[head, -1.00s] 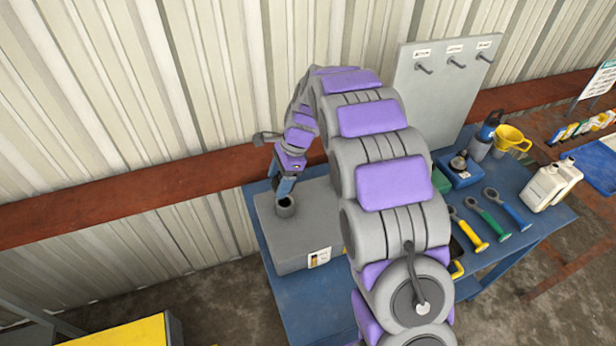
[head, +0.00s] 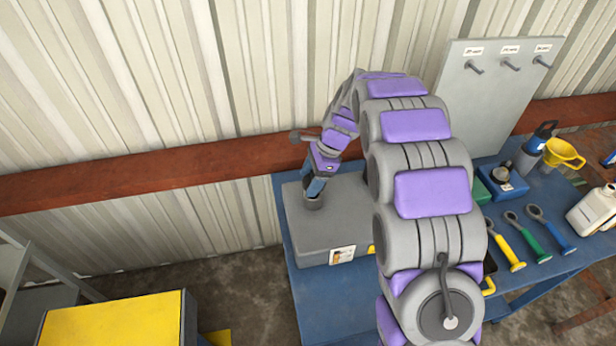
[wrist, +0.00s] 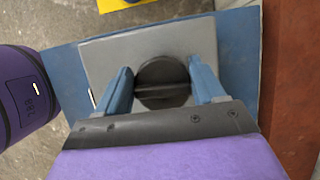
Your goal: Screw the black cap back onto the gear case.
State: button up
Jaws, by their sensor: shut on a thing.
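The gear case (head: 325,235) is a grey box with a label on its front, standing on the left end of the blue table. A short round grey neck (head: 313,203) stands up from its top. My gripper (head: 316,188) points down at this neck. In the wrist view the black cap (wrist: 163,95) is a dark disc with a raised bar across it, over the grey case top (wrist: 105,60). The blue fingers of my gripper (wrist: 162,78) are shut on the cap from both sides. How the cap sits on the neck is hidden.
The blue table (head: 315,290) also holds yellow, green and blue-handled tools (head: 535,232), a yellow funnel (head: 563,155) and a white jug (head: 597,208) on the right. A grey peg board (head: 490,95) stands behind. A yellow-topped cabinet (head: 112,322) is at lower left.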

jog(key=shift+d, duration=0.15)
jog(key=shift+s+a+p, duration=0.1)
jog(key=shift+a+p, duration=0.4)
jog(key=shift+a, duration=0.15)
jog(key=shift+d, duration=0.25)
jog(key=shift+a+p, duration=0.2)
jog(key=shift+p, duration=0.2)
jog(key=shift+d, duration=0.2)
jog(key=shift+f+p, duration=0.3)
jog(key=shift+f, duration=0.55)
jog(key=shift+d+p, duration=0.1)
jog(key=shift+p, duration=0.35)
dwell(0.5)
jog(key=shift+f, duration=0.65)
dwell(0.4)
